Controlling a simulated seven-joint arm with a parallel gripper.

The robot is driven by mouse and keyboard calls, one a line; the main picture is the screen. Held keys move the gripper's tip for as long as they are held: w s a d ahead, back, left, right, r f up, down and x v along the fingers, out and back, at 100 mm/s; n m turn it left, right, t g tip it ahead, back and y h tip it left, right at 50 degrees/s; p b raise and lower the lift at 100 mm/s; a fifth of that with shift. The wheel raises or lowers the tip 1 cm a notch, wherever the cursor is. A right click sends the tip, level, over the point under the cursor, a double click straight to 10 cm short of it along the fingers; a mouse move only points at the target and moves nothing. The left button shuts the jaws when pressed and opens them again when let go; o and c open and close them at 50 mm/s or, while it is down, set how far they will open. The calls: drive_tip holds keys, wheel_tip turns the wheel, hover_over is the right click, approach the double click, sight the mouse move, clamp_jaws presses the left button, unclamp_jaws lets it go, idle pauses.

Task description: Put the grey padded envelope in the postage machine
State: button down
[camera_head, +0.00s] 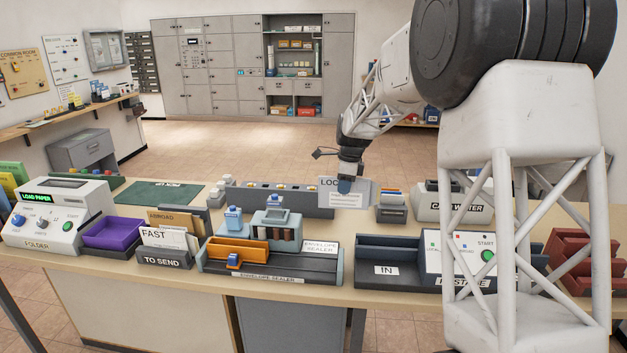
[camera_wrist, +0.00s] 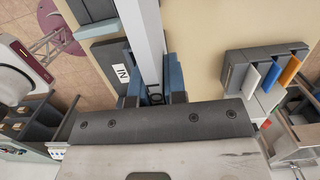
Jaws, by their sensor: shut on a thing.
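My gripper (camera_head: 344,184) is shut on the grey padded envelope (camera_head: 359,190), holding it upright above the back part of the counter. Its face shows lettering starting "LOC"; the gripper covers the rest. In the wrist view the envelope (camera_wrist: 147,35) is a pale strip, nearly edge-on, between the blue fingers (camera_wrist: 155,92). The postage machine (camera_head: 455,255) is at the front right, with a dark tray marked "IN" (camera_head: 402,284) on its left and a green START button. The tray lies in front and to the right of the envelope. My arm hides part of the machine.
The envelope sealer (camera_head: 270,279) stands left of the postage machine. A card writer (camera_head: 452,207) and a small card holder (camera_head: 392,211) stand behind it. A long dark rack (camera_head: 250,200) lies left of the envelope. Red trays (camera_head: 570,260) are at the far right.

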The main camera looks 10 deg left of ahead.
drive_tip(key=s+d, duration=0.3)
drive_tip(key=d, duration=0.4)
drive_tip(key=s+d+f, duration=0.1)
drive_tip(key=s+d, duration=0.2)
drive_tip(key=d, duration=0.4)
drive_tip(key=shift+s+d+f, duration=0.25)
drive_tip(key=shift+s, duration=0.05)
drive_tip(key=shift+f, duration=1.9)
drive_tip(key=shift+f, duration=0.35)
drive_tip(key=shift+f, duration=1.35)
drive_tip(key=shift+f, duration=0.2)
drive_tip(key=shift+f, duration=1.25)
